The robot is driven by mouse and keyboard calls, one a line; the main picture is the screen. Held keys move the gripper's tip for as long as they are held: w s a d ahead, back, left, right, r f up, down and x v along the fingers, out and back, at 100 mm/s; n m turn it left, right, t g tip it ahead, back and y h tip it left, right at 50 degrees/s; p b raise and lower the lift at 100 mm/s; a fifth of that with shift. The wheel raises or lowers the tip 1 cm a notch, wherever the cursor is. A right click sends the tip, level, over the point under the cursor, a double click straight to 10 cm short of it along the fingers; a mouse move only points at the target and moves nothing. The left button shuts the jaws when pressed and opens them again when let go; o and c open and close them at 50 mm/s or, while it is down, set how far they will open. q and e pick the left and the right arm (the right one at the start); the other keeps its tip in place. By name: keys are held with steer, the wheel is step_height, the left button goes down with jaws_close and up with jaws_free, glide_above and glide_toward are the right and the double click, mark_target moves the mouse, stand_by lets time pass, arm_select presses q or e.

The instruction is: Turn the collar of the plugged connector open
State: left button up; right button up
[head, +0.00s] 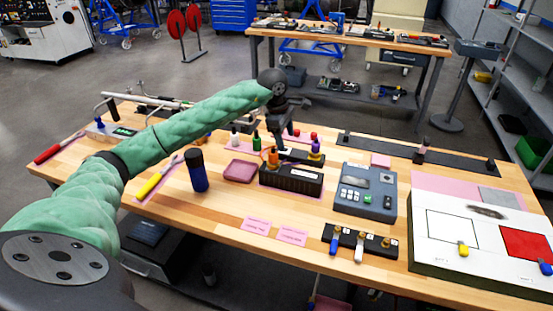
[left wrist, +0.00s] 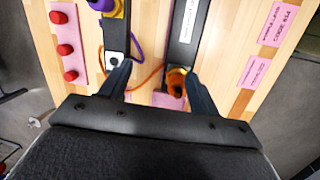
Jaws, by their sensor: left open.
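An orange connector (head: 273,156) stands at the left end of a black box (head: 290,178) with a pale label. In the left wrist view the orange connector (left wrist: 176,82) has a yellow ring at its base, and an orange cable runs left from it. A purple connector (head: 316,147) stands on a black block behind the box; it shows at the top of the left wrist view (left wrist: 102,5). My left gripper (head: 285,132) is open above the orange connector. Its fingers (left wrist: 158,72) straddle it in the picture, the right one closer; contact cannot be told. My right gripper is not visible.
A pink tray (head: 240,170) and a dark blue bottle (head: 197,171) stand left of the box. A grey keypad device (head: 365,190) stands right of it. Red caps (left wrist: 68,47) stand beside the block.

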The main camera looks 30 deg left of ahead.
mark_target(273, 152)
arm_select(q)
steer(key=s+a, duration=0.1)
steer(key=s+m+g+y, duration=0.1)
steer(key=s+a+g, duration=0.1)
steer(key=shift+s+a+f, duration=0.2)
steer(key=shift+s+a, duration=0.05)
steer(key=shift+a, duration=0.1)
steer(key=shift+d+m, duration=0.1)
steer(key=shift+m, duration=0.2)
steer(key=shift+f+p, duration=0.35)
steer(key=shift+f, duration=0.15)
step_height(273, 152, down, 6)
steer(key=p, duration=0.2)
steer(key=shift+r+p, duration=0.2)
steer(key=shift+p, duration=0.15)
steer(key=shift+f, duration=0.65)
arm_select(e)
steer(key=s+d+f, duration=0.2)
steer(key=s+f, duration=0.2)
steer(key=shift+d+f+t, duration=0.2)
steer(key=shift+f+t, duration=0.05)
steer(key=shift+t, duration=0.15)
arm_select(q)
steer(key=shift+c, duration=0.4)
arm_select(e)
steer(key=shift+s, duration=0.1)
arm_select(q)
steer(key=c, duration=0.9)
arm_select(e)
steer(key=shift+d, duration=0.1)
